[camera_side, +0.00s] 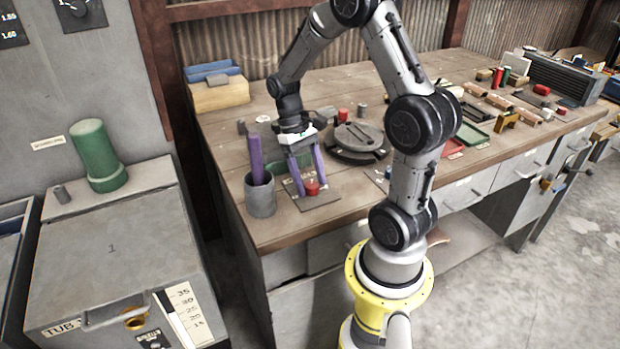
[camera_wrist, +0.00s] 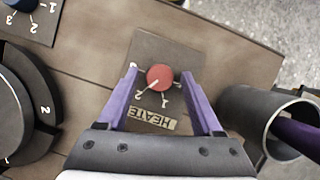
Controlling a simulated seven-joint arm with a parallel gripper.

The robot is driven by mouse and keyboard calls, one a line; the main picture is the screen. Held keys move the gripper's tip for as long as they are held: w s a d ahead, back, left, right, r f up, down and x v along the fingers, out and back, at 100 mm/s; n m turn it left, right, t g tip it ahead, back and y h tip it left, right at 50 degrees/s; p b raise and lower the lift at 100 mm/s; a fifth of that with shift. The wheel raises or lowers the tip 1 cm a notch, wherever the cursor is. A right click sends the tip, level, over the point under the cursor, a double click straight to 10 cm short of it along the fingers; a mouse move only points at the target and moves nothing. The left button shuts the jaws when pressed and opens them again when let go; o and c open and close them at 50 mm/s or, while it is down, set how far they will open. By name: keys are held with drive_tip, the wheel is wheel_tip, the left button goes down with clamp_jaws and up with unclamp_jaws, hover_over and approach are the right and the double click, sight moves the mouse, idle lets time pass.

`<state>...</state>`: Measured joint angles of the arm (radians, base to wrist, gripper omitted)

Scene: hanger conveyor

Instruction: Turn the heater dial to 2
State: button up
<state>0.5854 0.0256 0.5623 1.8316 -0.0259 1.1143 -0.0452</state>
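The heater dial is a small red round knob (camera_wrist: 160,77) on a dark plate (camera_wrist: 150,50) with a partly hidden "HEATE…" label, upside down in the wrist view. A pale mark on the knob seems to point to the lower left, toward the printed 2; the 1 is below the knob. In the side view the knob (camera_side: 312,188) is near the bench's front left. My gripper (camera_wrist: 161,73) has its two purple fingers apart, one on each side of the knob, with gaps visible. In the side view my gripper (camera_side: 306,178) points down at the plate.
A grey cup (camera_side: 261,197) holding a purple rod stands close left of the plate; the cup (camera_wrist: 235,105) is at right in the wrist view. A dark round turntable-like dial (camera_side: 355,142) is behind. Another dial plate (camera_wrist: 38,18) shows upper left in the wrist view.

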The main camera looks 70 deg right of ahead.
drive_tip(key=shift+r, duration=0.1)
drive_tip(key=v, duration=1.3)
drive_tip(key=shift+w+d+r, duration=0.1)
drive_tip(key=shift+w+r, duration=0.1)
drive_tip(key=shift+r, duration=0.05)
